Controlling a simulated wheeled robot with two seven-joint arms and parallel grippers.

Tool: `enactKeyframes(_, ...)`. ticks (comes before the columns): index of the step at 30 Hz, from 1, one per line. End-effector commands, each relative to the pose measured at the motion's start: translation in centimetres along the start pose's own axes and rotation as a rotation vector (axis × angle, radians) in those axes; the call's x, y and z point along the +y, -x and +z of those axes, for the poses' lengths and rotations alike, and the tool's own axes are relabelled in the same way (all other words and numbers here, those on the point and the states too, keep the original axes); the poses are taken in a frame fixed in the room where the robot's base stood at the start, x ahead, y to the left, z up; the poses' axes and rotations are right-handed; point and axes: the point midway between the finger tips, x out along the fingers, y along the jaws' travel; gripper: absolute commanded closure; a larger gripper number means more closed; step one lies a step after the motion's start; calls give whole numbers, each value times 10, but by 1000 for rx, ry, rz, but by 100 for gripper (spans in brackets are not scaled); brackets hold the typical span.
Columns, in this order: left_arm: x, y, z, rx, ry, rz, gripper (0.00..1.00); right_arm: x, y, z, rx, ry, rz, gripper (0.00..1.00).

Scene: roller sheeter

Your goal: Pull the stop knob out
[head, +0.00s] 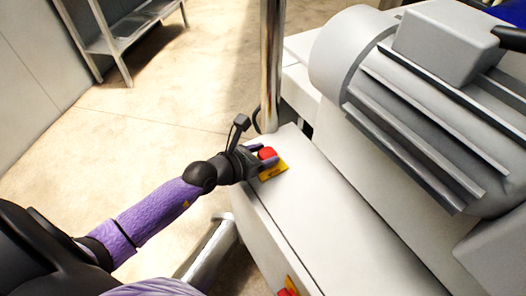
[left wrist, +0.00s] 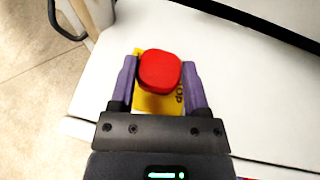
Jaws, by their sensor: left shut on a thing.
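The red stop knob (head: 267,153) sits on a yellow plate (head: 272,170) on top of the white machine housing. In the left wrist view the knob (left wrist: 159,71) lies between the two purple fingers, with part of the yellow plate (left wrist: 150,103) showing below it. My left gripper (head: 265,157) reaches in from the left and is shut on the knob. Its fingers (left wrist: 160,80) stand on either side of the red cap. The knob's stem is hidden under the cap. My right gripper is not in view.
A second red knob on a yellow plate (head: 288,291) shows at the bottom edge. A large grey motor (head: 420,110) fills the right side. A chrome post (head: 272,65) rises behind the housing. A metal shelf (head: 135,28) stands at the back left; floor between is clear.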

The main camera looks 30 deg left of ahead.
Motion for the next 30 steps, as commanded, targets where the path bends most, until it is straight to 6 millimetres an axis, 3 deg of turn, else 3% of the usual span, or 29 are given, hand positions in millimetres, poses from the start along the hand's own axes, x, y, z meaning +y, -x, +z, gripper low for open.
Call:
enactKeyframes(1,1,0,5,-14,-2,3,100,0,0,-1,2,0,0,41)
enactKeyframes(2,1,0,5,-15,-2,3,35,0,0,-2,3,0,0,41)
enactKeyframes(6,1,0,4,-13,-1,2,6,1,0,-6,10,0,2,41)
enactKeyframes(17,0,8,4,-9,-1,1,4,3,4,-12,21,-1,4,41)
enactKeyframes(24,0,65,5,-7,-1,1,4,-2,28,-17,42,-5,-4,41)
enactKeyframes(30,1,95,3,-9,-2,2,4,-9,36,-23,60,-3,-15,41)
